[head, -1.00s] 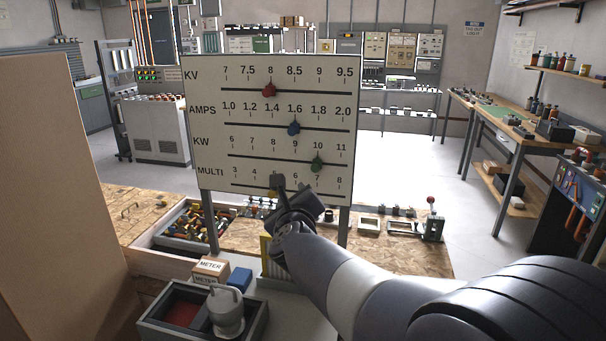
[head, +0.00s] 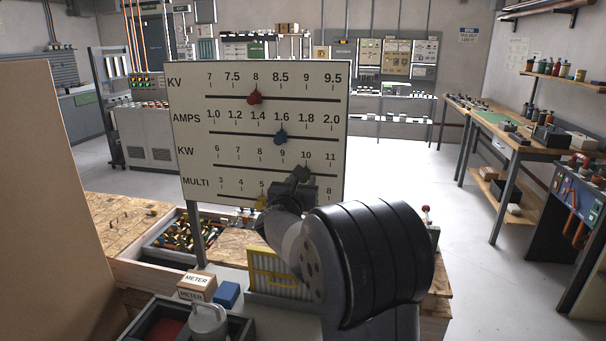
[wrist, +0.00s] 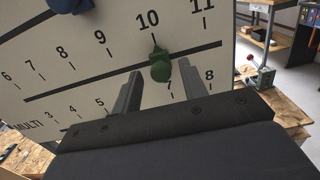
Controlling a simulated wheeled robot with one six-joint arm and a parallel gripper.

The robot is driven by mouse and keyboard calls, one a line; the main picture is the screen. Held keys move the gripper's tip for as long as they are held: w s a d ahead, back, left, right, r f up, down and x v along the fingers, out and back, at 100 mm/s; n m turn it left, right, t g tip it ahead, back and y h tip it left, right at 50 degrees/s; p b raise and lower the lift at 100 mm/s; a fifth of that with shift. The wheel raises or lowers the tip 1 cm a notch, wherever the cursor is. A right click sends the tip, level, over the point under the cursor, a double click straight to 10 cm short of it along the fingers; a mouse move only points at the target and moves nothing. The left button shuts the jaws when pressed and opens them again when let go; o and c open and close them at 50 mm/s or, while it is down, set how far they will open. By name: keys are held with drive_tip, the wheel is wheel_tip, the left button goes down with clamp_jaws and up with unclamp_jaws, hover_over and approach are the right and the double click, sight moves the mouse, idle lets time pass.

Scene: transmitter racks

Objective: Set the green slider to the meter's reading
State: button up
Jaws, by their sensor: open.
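The white board (head: 190,125) carries the scales KV, AMPS, KW and MULTI, each with a slotted track. The green slider (wrist: 160,67) sits on the KW track at about 10 in the wrist view; my gripper hides it in the head view. My gripper (head: 301,176) is in front of the KW track. In the wrist view my gripper (wrist: 159,72) is open, with one finger on each side of the green slider, at or just below it; contact is not clear. A box labelled METER (head: 196,282) stands at the lower left; no reading on it is legible.
The red slider (head: 255,97) is near KV 8, the blue slider (head: 281,136) near AMPS 1.6, and the yellow slider (head: 262,202) near MULTI 5. A blue block (head: 228,294) and a dark tray (head: 150,322) are below. A tan panel (head: 50,190) rises at left.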

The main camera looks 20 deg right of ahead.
drive_tip(key=shift+p+x, duration=0.35)
drive_tip(key=shift+x, duration=1.05)
clamp_jaws()
